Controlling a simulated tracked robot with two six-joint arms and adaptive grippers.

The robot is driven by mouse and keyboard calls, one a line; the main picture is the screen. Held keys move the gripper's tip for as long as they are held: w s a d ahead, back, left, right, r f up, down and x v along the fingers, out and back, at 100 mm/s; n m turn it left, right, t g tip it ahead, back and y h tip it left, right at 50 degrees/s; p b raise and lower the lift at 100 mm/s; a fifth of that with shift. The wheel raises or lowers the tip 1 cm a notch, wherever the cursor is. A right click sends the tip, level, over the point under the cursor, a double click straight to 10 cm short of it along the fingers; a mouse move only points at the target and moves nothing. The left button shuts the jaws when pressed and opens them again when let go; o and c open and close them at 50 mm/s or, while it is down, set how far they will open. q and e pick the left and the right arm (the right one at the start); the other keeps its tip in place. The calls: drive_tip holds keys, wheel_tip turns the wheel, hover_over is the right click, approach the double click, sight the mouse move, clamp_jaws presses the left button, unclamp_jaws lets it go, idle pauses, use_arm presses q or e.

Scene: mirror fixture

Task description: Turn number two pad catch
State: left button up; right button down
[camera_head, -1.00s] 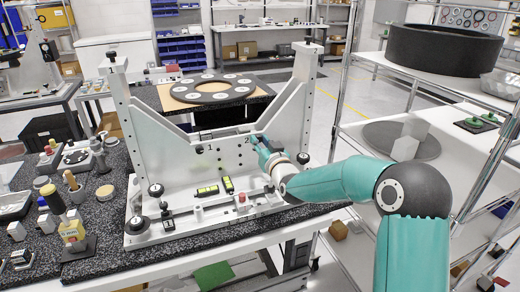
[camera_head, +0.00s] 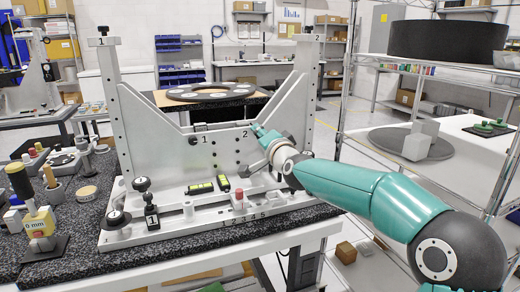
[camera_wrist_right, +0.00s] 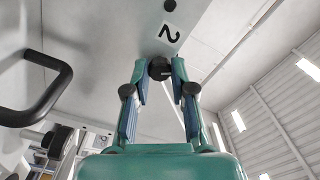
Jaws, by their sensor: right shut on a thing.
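The grey mirror fixture (camera_head: 150,128) stands upright on the granite bench, with labels 1 and 2 on its plate. The number two pad catch is a round black knob (camera_wrist_right: 160,67) beside the label 2 (camera_wrist_right: 170,33) in the right wrist view. My right gripper (camera_wrist_right: 159,76) is shut on this knob, one finger on each side. In the head view the right gripper (camera_head: 259,130) meets the plate just right of the label 2 and hides the knob. The number one catch (camera_head: 193,140) is a black knob beside label 1. My left gripper is not in view.
A black bar handle (camera_wrist_right: 35,95) is at the left of the right wrist view. Two yellow-green levels (camera_head: 200,188) lie on the fixture base. Small tools crowd the bench's left side. A wire shelf with a black ring (camera_head: 447,42) stands at the right.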

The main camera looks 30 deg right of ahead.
drive_tip(key=shift+d+f+m+b, duration=0.1)
drive_tip(key=shift+m+b, duration=1.4)
drive_tip(key=shift+m, duration=1)
drive_tip(key=c, duration=1)
unclamp_jaws()
